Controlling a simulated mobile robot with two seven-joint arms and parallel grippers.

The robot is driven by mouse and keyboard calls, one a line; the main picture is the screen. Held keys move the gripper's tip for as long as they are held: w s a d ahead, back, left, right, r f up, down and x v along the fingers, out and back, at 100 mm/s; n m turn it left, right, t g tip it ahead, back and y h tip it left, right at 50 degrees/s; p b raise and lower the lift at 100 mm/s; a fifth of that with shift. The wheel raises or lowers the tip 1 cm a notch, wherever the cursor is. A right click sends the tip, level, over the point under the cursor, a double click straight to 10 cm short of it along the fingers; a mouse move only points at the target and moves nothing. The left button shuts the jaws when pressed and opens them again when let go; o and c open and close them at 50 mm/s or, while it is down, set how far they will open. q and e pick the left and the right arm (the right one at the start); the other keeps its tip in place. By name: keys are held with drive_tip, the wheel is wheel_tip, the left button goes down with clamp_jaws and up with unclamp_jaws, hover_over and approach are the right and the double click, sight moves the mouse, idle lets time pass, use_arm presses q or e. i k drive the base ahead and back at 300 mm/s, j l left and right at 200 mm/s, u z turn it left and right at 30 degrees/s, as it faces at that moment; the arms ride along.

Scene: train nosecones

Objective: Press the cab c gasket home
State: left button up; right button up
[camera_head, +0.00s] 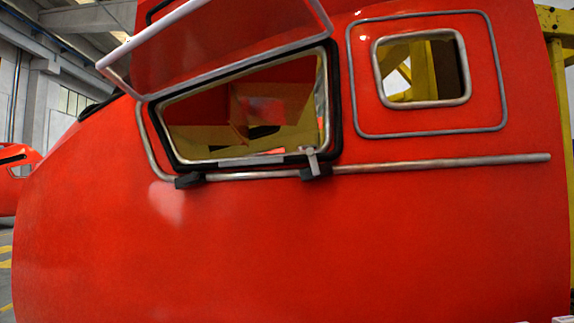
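The red nosecone (300,240) fills most of the view. Its large slanted side window opening is lined by a black gasket (336,95) with a thin bright metal edge inside it. Along the lower edge a light grey strip (252,161) lies on or against the gasket; I cannot tell which. I cannot tell whether the gasket is fully seated. A framed panel (215,40) stands swung up above the opening. Neither of my grippers shows.
A black block (189,181) and another with a grey upright piece (312,160) sit at the window's lower edge. A grey rail (440,162) runs right from there. A smaller square window (421,69) is at upper right. Yellow framework (557,60) stands at the right.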

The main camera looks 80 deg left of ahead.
sight(267, 160)
drive_tip(key=l+u, duration=0.15)
drive_tip(key=u, duration=0.2)
drive_tip(key=l+u, duration=0.15)
drive_tip(key=u, duration=0.2)
drive_tip(key=k+l+u, duration=0.1)
drive_tip(key=u, duration=0.3)
